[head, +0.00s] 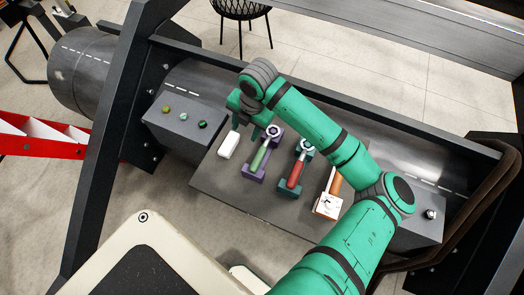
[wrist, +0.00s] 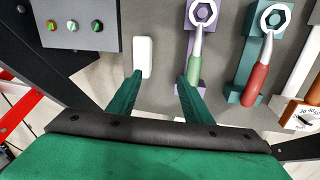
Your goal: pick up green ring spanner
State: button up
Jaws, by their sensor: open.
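The green ring spanner (head: 261,157) has a pale green handle and a metal ring end, and it lies in a purple holder (head: 250,176) on a dark grey board. In the wrist view the spanner (wrist: 196,55) stands upright in the picture, ring at the top. My gripper (head: 256,127) is open and empty, above the board near the spanner's ring end in the head view. In the wrist view my gripper's fingers (wrist: 160,77) spread left of the spanner; the right finger overlaps the handle's lower end. I cannot tell whether they touch.
A white block (head: 228,145) lies left of the spanner. To the right are a red-handled ring spanner (head: 296,173) in a teal holder and an orange-handled tool with a white dial (head: 328,205). A grey button box (head: 182,120) stands at the left.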

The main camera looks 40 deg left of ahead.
jog(key=w+d+n+h, duration=0.1)
jog(key=w+d+h, duration=0.1)
jog(key=d, duration=0.3)
send_over(262, 150)
jog(key=f, duration=0.6)
jog(key=shift+w+d, duration=0.15)
jog(key=shift+d, duration=0.05)
jog(key=f, duration=0.5)
jog(key=shift+s+a, duration=0.2)
jog(key=shift+s, duration=0.1)
jog(key=shift+w+r, duration=0.1)
grip_shut()
